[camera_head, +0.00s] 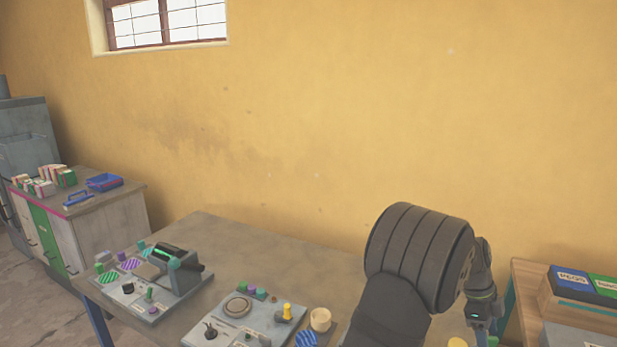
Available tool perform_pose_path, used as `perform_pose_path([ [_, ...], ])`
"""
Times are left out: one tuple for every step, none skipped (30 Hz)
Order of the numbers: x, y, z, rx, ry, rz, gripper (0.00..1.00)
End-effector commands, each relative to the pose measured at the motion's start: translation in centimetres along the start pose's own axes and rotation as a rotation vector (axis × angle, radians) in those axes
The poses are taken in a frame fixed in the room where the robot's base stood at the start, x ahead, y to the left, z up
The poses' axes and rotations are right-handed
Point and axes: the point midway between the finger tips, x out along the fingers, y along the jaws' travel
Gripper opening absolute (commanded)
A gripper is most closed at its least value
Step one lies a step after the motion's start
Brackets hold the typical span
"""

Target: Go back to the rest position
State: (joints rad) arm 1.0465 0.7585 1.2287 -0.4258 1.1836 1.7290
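My arm rises from the bottom edge at the right of the head view, with its thick dark joint in front of the wall. My gripper (484,320) hangs down just right of that joint, over the right end of the worktable (290,250). Its lower end is small and runs toward the bottom edge of the view, so its fingers cannot be made out. I cannot see whether it holds anything. A yellow item (458,343) shows partly at the bottom edge, just left of the gripper.
A press panel (160,280) with knobs and a dark lever stands on the table's left. A second panel (240,318) with a round dial is nearer the middle, beside a cream cup (320,319). Boxes (575,285) sit on a wooden shelf at right. A cabinet (110,215) stands far left.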

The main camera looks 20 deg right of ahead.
Motion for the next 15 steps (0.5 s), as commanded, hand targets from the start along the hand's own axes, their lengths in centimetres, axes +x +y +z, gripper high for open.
perform_pose_path([
  [0.0,0.1,0.0,-0.040,0.000,-0.016,0.62],
  [0.0,0.1,0.0,-0.067,0.000,-0.028,0.62],
  [-0.1,0.1,0.0,-0.101,0.001,-0.042,0.62],
  [-0.1,0.1,-0.1,-0.125,0.001,-0.053,0.62],
  [0.0,0.2,-0.1,-0.148,0.001,-0.061,0.62],
  [0.0,0.2,-0.1,-0.178,0.001,-0.074,0.62],
  [0.0,0.2,-0.1,-0.199,0.001,-0.082,0.62],
  [0.0,0.2,-0.1,-0.219,0.001,-0.091,0.62],
  [0.0,0.2,-0.1,-0.242,0.000,-0.101,0.62],
  [-0.7,0.2,0.0,-0.238,0.001,-0.102,0.62],
  [-1.1,0.2,-0.1,-0.236,0.001,-0.102,0.62],
  [-1.5,0.2,-0.1,-0.235,0.001,-0.100,0.62],
  [-1.7,0.3,-0.1,-0.235,0.000,-0.099,0.62],
  [-1.9,0.3,-0.1,-0.235,0.000,-0.099,0.62],
  [-2.2,0.3,-0.1,-0.234,0.000,-0.099,0.62],
])
